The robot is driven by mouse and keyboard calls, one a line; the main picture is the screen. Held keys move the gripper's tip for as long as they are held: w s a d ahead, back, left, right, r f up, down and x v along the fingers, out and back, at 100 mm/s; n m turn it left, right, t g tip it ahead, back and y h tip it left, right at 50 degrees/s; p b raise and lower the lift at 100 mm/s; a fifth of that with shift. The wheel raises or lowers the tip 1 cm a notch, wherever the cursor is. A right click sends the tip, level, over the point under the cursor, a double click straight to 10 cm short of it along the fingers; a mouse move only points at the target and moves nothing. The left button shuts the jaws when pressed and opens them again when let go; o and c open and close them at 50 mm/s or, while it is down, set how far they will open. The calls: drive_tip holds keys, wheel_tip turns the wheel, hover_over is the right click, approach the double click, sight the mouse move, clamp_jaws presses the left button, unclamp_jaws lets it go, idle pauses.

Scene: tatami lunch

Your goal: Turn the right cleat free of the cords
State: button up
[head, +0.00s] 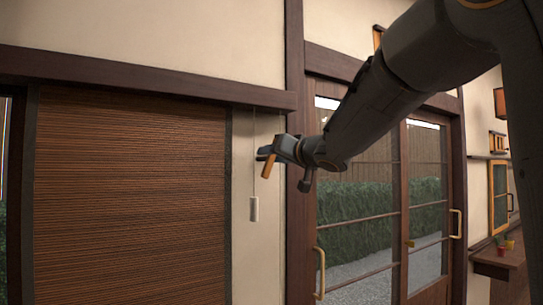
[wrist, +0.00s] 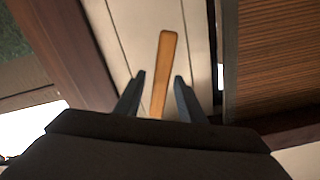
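A wooden cleat (wrist: 166,62), long and orange-brown, is on the pale wall beside the blind and slightly tilted in the wrist view. It also shows in the head view (head: 268,167) below my fingers. My gripper (wrist: 159,76) is open, with one finger on each side of the cleat and a gap to each. In the head view my gripper (head: 264,153) is at the wall strip. Thin cords (wrist: 186,35) run on both sides of the cleat. In the head view a cord (head: 254,140) hangs down to a white pull (head: 254,209). I cannot tell whether cords touch the cleat.
A slatted brown blind (head: 130,190) hangs left of the wall strip. A dark wooden post (head: 295,90) and glazed sliding doors (head: 385,250) with light handles stand to the right. A dark beam (head: 150,89) runs above the blind.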

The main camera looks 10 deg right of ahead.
clamp_jaws()
drive_tip(key=shift+s+a+n+p, duration=0.15)
drive_tip(key=shift+n+p, duration=0.3)
drive_tip(key=shift+n, duration=1.85)
unclamp_jaws()
